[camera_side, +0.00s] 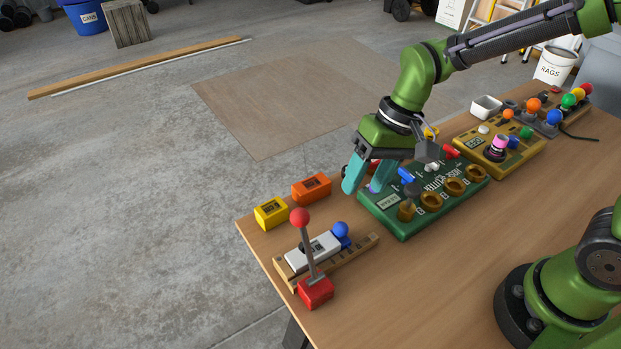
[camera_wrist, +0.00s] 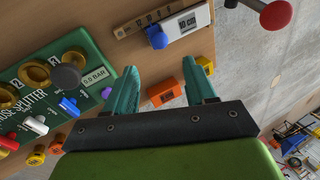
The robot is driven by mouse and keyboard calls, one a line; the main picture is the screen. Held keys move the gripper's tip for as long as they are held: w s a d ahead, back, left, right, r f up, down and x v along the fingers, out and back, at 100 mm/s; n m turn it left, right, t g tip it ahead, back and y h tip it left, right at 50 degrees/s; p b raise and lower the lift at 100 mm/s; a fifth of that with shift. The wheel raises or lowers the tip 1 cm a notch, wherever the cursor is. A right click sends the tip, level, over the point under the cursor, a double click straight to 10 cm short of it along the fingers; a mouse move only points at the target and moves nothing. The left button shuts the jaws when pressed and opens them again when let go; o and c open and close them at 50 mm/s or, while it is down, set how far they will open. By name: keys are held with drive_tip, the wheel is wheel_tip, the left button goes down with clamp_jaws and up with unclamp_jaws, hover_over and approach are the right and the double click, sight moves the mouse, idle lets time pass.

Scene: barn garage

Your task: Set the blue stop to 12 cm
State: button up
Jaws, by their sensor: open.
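The blue stop (camera_side: 341,231), a rounded knob, sits on a wooden rail with a number scale (camera_side: 365,246) near the table's left end; it also shows in the wrist view (camera_wrist: 156,37). It is beside the right end of a white block (camera_side: 312,252) on the rail. In the wrist view, the block's label seems to read 10 cm and scale numbers including 12 and 10 show near the stop; its exact setting is unclear. My gripper (camera_side: 367,185) is open and empty, above and to the right of the stop. Its teal fingers (camera_wrist: 161,68) are apart from it.
A red-ball lever (camera_side: 300,218) stands in front of the rail. Yellow (camera_side: 270,212) and orange (camera_side: 311,188) blocks lie behind it. A green hose splitter board (camera_side: 400,222) with knobs sits right of the rail, near my gripper. A yellow panel (camera_side: 500,155) is farther right.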

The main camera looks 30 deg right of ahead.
sight(343, 224)
drive_tip(key=x, duration=1)
drive_tip(key=shift+f, duration=0.2)
clamp_jaws()
